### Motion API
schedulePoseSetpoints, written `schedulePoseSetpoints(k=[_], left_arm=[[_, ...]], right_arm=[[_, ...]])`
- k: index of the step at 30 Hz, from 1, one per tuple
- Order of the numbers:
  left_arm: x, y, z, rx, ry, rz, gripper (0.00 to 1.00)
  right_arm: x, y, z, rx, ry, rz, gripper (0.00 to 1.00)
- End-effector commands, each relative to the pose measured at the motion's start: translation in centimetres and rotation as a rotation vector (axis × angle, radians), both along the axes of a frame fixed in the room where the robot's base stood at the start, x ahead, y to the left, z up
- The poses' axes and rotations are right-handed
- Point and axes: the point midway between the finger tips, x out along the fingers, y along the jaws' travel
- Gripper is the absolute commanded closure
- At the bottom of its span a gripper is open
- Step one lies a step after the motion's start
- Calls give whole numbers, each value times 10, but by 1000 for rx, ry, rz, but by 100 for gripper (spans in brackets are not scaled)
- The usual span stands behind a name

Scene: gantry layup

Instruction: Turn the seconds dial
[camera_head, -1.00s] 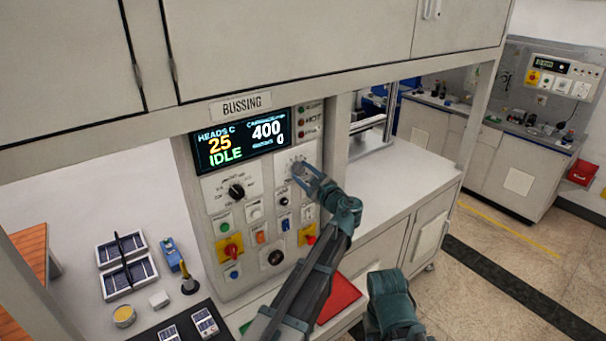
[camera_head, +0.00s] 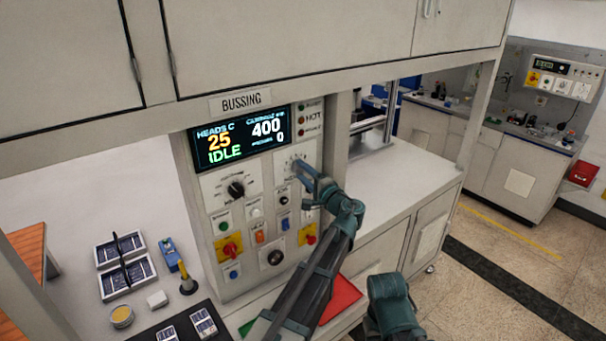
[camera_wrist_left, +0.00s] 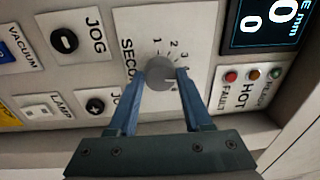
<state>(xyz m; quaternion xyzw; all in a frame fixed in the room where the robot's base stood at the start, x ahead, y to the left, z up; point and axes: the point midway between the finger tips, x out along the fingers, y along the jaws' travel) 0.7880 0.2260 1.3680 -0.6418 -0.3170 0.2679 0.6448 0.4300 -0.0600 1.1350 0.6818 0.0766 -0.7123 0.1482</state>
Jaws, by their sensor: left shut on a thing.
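The seconds dial is a round grey knob on a white plate with a printed number scale, and it shows in the left wrist view (camera_wrist_left: 160,72). My left gripper (camera_wrist_left: 168,78) is shut on it, with one blue finger on each side of the knob. In the head view, my left gripper (camera_head: 303,173) reaches the upper right of the control panel (camera_head: 208,275) and its fingers cover most of the dial. The pointer mark on the dial cannot be made out. My right gripper's fingers do not show.
The display (camera_head: 240,138) reads 25, IDLE, 400 and 0. A black rotary knob (camera_head: 236,189) sits left of the dial. JOG (camera_wrist_left: 64,40) and several other controls surround it. Solar cells (camera_head: 126,262) lie on the left bench. An overhead cabinet (camera_head: 300,45) hangs above.

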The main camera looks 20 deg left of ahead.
Motion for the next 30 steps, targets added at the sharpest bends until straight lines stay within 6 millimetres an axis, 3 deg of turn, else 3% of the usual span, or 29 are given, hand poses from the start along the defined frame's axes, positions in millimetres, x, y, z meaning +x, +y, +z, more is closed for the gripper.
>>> schedulePoseSetpoints(k=[11,28,29,30], left_arm=[[-1,-1,-2,-93,-114,1,100],[-1,-1,-2,-109,-132,1,100],[-1,-1,-2,-109,-132,1,45],[-1,-1,-2,-109,-132,1,38]], right_arm=[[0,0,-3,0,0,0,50],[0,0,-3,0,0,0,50],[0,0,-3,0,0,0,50],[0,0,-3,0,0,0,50]])
